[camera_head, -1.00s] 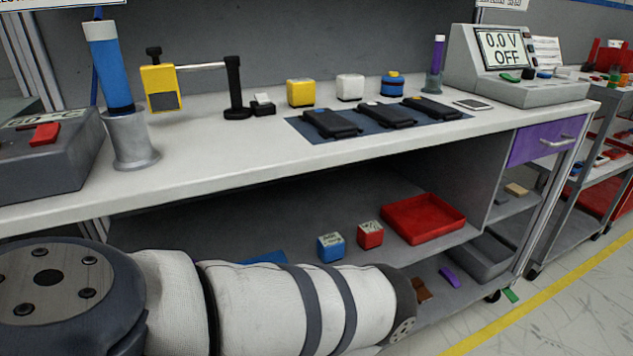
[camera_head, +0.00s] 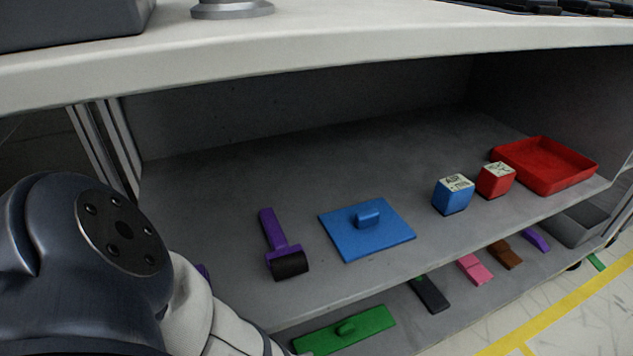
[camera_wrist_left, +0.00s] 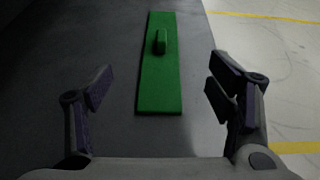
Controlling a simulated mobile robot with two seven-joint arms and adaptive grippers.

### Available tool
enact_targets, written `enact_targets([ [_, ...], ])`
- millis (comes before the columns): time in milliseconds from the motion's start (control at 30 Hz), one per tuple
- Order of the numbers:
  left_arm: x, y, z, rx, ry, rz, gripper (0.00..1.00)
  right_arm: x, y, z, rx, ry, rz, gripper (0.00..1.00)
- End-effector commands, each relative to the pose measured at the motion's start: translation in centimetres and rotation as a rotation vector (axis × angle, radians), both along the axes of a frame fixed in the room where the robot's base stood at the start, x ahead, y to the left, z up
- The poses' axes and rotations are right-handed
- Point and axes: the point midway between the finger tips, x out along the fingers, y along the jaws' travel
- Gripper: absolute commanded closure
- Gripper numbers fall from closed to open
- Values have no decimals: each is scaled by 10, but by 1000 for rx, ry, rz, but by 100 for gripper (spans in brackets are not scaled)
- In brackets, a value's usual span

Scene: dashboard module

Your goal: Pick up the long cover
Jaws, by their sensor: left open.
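The long cover, a long green plate with a small raised handle, lies on the lowest shelf at the bottom of the head view (camera_head: 358,331). In the left wrist view the same green cover (camera_wrist_left: 160,90) lies flat, running away from the gripper. My left gripper (camera_wrist_left: 157,92) is open and empty, its two fingers spread on either side of the cover's near end and apart from it. The gripper itself is hidden in the head view, where only my left arm shows at lower left. My right gripper is not in view.
The middle shelf (camera_head: 300,150) above holds a purple roller (camera_head: 275,238), a blue square plate (camera_head: 367,229), a blue box (camera_head: 453,194), a red box (camera_head: 495,180) and a red tray (camera_head: 540,168). Dark (camera_head: 429,294), pink (camera_head: 474,270) and brown pieces lie right of the cover.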

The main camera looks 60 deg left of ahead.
Motion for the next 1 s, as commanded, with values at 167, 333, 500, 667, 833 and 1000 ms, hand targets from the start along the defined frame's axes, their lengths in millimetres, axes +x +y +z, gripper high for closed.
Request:
enact_targets([
  [167, 8, -5, -2, 22, -22, -32, 25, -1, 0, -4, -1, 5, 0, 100],
  [333, 42, -7, -22, 21, -18, -31, 25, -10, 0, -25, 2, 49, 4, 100],
  [500, 65, -10, -27, 20, -19, -30, 25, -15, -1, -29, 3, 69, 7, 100],
  [667, 91, -13, -42, 19, -19, -31, 25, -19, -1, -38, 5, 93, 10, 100],
  [833, 111, -16, -48, 19, -19, -31, 25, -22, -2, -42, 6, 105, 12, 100],
  [1000, 113, -16, -47, 20, -19, -30, 25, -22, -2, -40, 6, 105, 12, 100],
])
